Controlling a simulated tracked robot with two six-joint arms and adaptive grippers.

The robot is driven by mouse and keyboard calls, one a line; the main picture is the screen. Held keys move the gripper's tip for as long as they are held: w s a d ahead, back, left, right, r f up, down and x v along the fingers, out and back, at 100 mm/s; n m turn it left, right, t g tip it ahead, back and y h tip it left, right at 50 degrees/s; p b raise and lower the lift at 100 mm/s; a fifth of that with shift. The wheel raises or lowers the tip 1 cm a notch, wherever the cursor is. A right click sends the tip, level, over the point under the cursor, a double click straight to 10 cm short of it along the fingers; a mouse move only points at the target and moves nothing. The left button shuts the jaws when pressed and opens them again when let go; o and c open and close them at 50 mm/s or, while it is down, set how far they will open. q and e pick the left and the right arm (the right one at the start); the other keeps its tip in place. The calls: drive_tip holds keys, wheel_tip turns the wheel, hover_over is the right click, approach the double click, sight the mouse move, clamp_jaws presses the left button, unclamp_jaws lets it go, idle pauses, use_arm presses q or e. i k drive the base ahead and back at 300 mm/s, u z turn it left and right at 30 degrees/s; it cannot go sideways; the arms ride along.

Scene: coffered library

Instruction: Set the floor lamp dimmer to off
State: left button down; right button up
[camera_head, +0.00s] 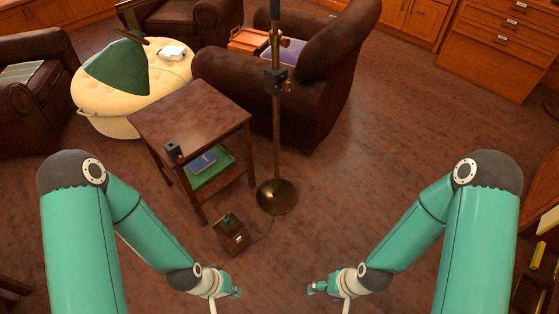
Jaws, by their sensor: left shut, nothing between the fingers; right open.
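The floor lamp's dark metal pole (276,130) stands on a round brass base (277,197) in the middle of the view; its top is out of frame. A dark block with brass knobs (277,80) is fixed on the pole. A small brown box (231,236) sits on the floor left of the base, joined to it by a thin cord; it appears to be the dimmer, but its setting is too small to read. My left gripper (236,292) is shut and empty, nearer than the box. My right gripper (314,288) is open and empty, apart from everything.
A wooden side table (190,112) stands left of the lamp, with a small dark object (173,150) at its front edge and a blue book (203,163) on its lower shelf. A brown armchair (315,95) is behind the pole.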

sight(286, 86)
drive_tip(key=u, duration=0.9)
drive_tip(key=i, duration=0.65)
drive_tip(key=z, duration=0.15)
